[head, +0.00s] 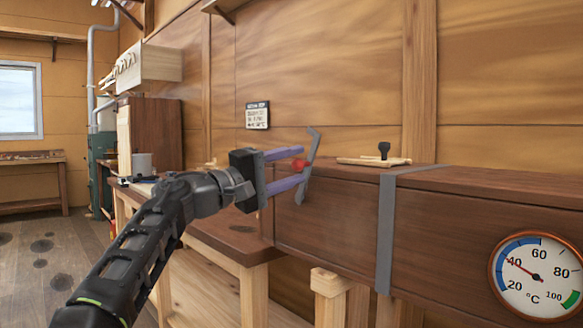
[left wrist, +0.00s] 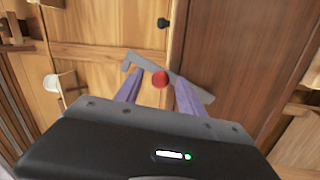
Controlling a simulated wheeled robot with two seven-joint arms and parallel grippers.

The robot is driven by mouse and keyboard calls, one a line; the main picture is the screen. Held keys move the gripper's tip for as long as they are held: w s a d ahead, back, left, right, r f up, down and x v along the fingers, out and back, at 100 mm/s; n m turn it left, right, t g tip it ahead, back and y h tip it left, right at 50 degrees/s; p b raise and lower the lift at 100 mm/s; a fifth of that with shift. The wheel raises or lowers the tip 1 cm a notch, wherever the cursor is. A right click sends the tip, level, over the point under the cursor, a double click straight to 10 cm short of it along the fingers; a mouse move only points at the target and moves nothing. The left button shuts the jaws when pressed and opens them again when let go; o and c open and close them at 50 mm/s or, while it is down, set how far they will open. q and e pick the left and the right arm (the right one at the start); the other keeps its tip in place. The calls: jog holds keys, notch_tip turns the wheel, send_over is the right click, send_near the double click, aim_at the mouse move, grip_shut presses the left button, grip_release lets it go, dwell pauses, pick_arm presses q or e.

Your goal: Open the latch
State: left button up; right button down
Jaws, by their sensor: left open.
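The latch (head: 312,150) is a grey metal bar with a bent end, on the end of a long dark wooden box (head: 330,222). It stands steeply, slightly tilted, in the head view. A red knob (head: 298,165) sits at its middle. The latch (left wrist: 200,92) and red knob (left wrist: 160,80) also show in the left wrist view. My left gripper (head: 301,166) is open, its two purple fingers on either side of the knob. I cannot tell whether they touch it. My right gripper is not in view.
A round thermometer dial (head: 536,276) and a grey strap (head: 386,235) are on the box's front. A light wooden piece with a black knob (head: 384,149) lies on top. A workbench (head: 235,240) stands left of the box, with a grey mug (head: 142,163) farther back.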

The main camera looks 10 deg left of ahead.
pick_arm(q)
jog(key=b+v, duration=0.2)
jog(key=v, duration=0.6)
jog(key=shift+b, duration=0.3)
